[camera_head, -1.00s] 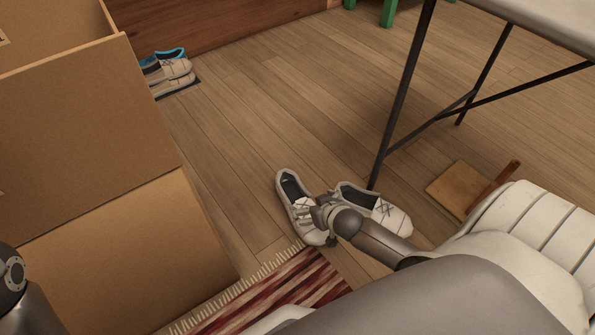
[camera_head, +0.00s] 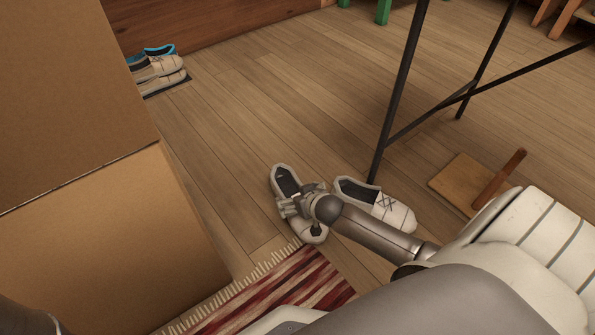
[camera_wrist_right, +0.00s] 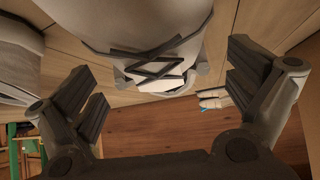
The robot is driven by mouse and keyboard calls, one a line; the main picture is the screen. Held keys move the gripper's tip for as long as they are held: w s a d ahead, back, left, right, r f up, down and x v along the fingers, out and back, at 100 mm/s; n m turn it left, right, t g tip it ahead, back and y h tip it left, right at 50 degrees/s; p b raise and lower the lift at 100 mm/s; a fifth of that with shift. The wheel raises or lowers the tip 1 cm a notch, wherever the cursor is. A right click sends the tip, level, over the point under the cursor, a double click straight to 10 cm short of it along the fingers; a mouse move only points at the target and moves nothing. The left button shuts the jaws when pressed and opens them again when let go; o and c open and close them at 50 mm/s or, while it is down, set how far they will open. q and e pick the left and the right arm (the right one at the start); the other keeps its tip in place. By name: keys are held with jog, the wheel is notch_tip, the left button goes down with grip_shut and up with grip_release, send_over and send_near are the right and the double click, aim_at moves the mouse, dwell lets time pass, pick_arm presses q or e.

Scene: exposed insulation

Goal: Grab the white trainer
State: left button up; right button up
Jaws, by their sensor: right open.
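Two white trainers lie on the wooden floor in the head view. The left trainer (camera_head: 288,181) is partly hidden by my right gripper (camera_head: 302,203), which is over its laced middle. The right trainer (camera_head: 377,204) lies just beside it, partly behind my right arm. In the right wrist view, a trainer with dark crossed laces (camera_wrist_right: 150,60) shows between the two spread fingers of my right gripper (camera_wrist_right: 165,92). The gripper is open; I see no finger closed on the shoe. My left gripper is not in view; only a dark bit of my left arm shows at the lower left corner.
A large cardboard box (camera_head: 90,225) stands at the left. A red striped rug (camera_head: 285,290) lies in front of the trainers. A black table leg (camera_head: 398,95) rises just behind the right trainer. More shoes (camera_head: 158,70) sit by the far wall. A wooden piece (camera_head: 462,183) lies at right.

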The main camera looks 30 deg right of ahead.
jog(key=shift+b+x, duration=0.45)
jog(key=shift+x, duration=0.45)
jog(key=c, duration=1.3)
